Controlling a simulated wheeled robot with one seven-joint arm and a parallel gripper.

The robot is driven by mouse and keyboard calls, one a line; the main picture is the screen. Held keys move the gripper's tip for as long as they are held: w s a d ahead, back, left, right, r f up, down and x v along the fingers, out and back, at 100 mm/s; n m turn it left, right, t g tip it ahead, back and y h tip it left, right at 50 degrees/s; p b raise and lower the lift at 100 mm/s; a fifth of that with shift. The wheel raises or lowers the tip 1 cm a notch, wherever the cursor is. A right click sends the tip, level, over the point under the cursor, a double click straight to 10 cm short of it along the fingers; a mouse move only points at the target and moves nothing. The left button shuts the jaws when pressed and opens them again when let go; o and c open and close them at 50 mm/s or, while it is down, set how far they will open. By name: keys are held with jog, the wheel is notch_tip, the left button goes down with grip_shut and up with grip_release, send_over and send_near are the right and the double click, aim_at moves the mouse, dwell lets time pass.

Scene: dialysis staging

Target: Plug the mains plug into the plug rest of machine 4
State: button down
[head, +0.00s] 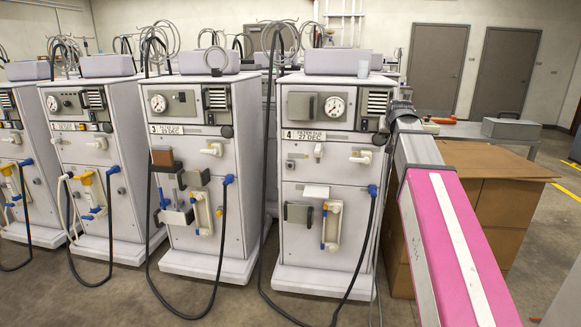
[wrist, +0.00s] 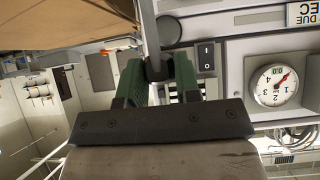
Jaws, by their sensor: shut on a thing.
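Machine 4 (head: 318,262) stands right of centre in the head view, a white cabinet labelled 4 with a gauge on its upper panel. My gripper is hidden in the head view, where my arm reaches to the machine's upper right side. In the wrist view my gripper (wrist: 156,74) has green fingers closed on a small dark piece, seemingly the mains plug (wrist: 156,70). A grey cable or rod runs up from it. Machine 4's front panel (wrist: 235,60), with gauge and switch, shows inverted just to the right. I cannot make out the plug rest.
Machine 3 (head: 185,262) stands close on the left, with more machines beyond. Dark hoses loop down in front of machine 4. A cardboard box (head: 490,215) and a table with a grey case (head: 511,126) are on the right. Open floor lies in front.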

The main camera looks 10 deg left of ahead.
jog(key=s+a+f, duration=0.1)
jog(key=a+f, duration=0.6)
jog(key=a, duration=0.7)
jog(key=a+f, duration=0.7)
jog(key=a, duration=0.6)
jog(key=s+a+f, duration=0.1)
jog(key=a+f, duration=0.6)
jog(key=a, duration=0.7)
jog(key=w, duration=0.6)
jog(key=shift+w+d, duration=0.15)
jog(key=shift+w, duration=0.25)
jog(key=shift+w+f, duration=0.1)
jog(key=shift+w, duration=0.05)
jog(key=shift+w, duration=1.7)
jog(key=shift+w, duration=1.4)
jog(key=c, duration=0.8)
grip_release()
jog(key=shift+o, duration=0.2)
